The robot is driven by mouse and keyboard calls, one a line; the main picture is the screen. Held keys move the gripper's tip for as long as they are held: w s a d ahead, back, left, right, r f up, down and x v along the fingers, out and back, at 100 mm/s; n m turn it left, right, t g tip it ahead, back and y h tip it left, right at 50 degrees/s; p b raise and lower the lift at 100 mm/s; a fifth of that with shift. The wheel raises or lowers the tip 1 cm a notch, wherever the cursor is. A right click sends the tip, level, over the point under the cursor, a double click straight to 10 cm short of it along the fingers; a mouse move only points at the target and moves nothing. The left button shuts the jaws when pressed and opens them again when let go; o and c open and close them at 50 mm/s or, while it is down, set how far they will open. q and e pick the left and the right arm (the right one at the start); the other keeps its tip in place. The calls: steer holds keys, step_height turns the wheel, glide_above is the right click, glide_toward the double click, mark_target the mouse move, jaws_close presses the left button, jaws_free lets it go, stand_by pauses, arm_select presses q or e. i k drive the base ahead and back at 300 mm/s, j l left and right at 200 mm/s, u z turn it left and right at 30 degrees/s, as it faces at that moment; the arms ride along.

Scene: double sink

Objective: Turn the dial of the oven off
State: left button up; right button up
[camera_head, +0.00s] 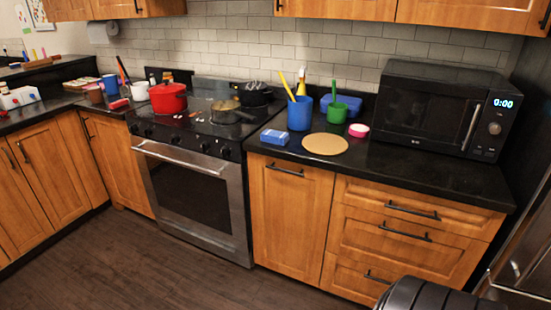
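The oven (193,190) is a stainless steel range with a dark window and a long horizontal handle (180,157). It stands left of the middle, between wooden cabinets. A row of several small dark dials runs along its black front panel, above the handle; one dial (205,147) sits toward the right end. The dials are too small to tell which way each is turned. The cooktop above holds a red pot (168,98), a dark pot (255,94) and a pan (228,111). Neither of my grippers shows in this view.
A microwave (430,109) stands on the right counter, with blue (300,114) and green cups and a round tan board (325,144) beside it. The wooden floor (150,272) before the oven is clear. A dark rounded object (430,296) shows at the bottom right.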

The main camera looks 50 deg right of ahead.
mark_target(174, 139)
steer(key=i+z, duration=0.25)
steer(key=z, duration=0.15)
steer(key=i+j+z, duration=0.1)
steer(key=z, duration=0.35)
steer(key=i+j+z, duration=0.2)
steer(key=i+z, duration=0.2)
steer(key=i+j+z, duration=0.15)
steer(key=z, duration=0.25)
steer(key=i+j+z, duration=0.1)
steer(key=j+z, duration=0.3)
